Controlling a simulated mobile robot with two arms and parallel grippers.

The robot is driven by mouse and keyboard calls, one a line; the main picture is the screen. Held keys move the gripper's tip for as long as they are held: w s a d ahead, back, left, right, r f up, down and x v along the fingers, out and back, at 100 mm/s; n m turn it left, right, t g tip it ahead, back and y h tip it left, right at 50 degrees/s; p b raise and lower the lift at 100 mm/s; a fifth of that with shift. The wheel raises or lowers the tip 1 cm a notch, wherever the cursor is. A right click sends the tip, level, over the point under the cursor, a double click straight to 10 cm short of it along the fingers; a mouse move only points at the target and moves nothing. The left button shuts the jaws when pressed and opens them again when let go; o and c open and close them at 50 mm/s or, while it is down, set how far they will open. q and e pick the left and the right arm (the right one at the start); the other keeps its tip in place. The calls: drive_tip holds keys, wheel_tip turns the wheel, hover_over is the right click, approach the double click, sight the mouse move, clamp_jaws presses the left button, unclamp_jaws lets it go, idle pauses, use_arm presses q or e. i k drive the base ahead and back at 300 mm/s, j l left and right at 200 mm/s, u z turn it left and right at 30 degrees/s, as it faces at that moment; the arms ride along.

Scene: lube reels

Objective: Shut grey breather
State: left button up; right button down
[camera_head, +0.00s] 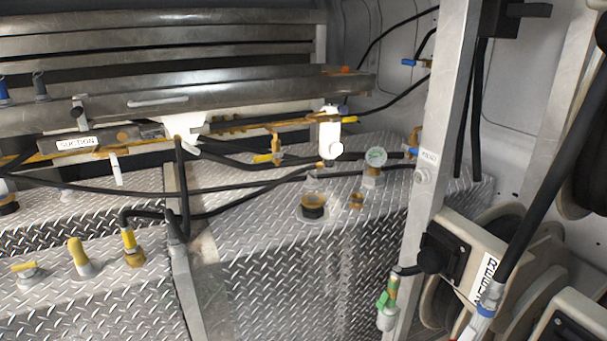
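A small upright fitting with a grey handle (40,86) stands at the far left, in front of the upper metal rail, beside a similar blue-handled one (4,92). It looks like the grey breather, but no readable label marks it. The handle points up with a slight tilt. It is too small to tell whether it is open or shut. Neither of my grippers is in view.
A metal post (440,110) and hose reels (480,265) stand at the right. A "SUCTION" label (76,143) sits below the rail.

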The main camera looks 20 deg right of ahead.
sight(311, 177)
drive_tip(key=i+l+u, duration=0.15)
drive_tip(key=i+l, duration=0.75)
